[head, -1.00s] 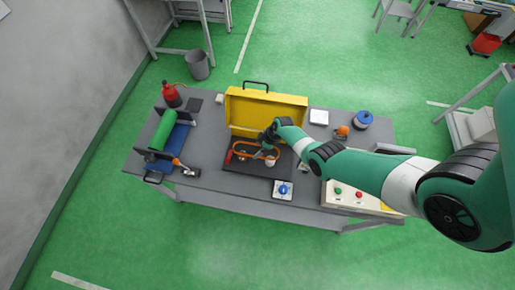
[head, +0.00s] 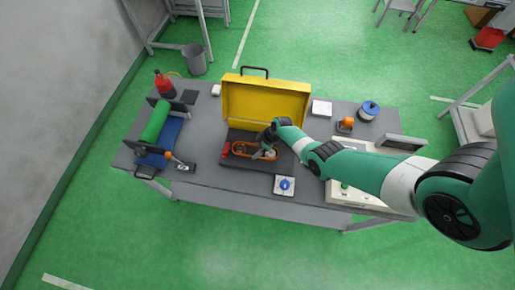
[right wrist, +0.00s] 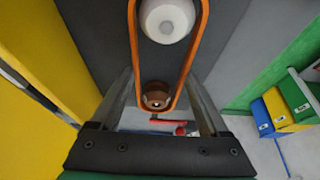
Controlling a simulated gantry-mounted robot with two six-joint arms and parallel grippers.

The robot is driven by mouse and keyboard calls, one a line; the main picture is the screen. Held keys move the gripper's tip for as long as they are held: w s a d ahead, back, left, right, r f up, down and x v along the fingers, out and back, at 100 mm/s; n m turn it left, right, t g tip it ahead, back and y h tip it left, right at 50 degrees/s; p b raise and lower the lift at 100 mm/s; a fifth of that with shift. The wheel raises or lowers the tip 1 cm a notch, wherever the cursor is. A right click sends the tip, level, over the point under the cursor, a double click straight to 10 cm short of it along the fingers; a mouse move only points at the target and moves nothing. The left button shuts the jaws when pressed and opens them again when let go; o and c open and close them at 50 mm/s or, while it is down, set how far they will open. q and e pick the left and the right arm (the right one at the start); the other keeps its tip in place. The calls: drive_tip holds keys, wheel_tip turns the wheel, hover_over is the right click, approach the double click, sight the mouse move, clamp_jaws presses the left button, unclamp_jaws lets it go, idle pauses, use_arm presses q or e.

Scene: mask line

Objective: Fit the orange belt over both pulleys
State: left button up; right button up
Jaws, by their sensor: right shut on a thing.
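The orange belt (head: 240,156) is a long loop over the dark base plate (head: 232,163) of the pulley unit. In the right wrist view, the belt (right wrist: 133,40) runs around a white pulley (right wrist: 167,18) and a smaller brown pulley (right wrist: 156,95). I cannot tell how deep it sits on either. My right gripper (head: 265,149) reaches down over the unit. My left gripper is not in view.
An open yellow case (head: 265,103) stands right behind the plate. A red handle (head: 225,149) is at the plate's left. A blue-knobbed box (head: 285,185) sits in front. A green roller (head: 156,121) is at the left and a blue spool (head: 369,109) at the back right.

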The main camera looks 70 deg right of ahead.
drive_tip(key=shift+f, duration=0.45)
drive_tip(key=o, duration=1.2)
drive_tip(key=p+v, duration=1.1)
drive_tip(key=p, duration=0.1)
drive_tip(key=shift+d+r, duration=0.1)
drive_tip(key=shift+r, duration=0.25)
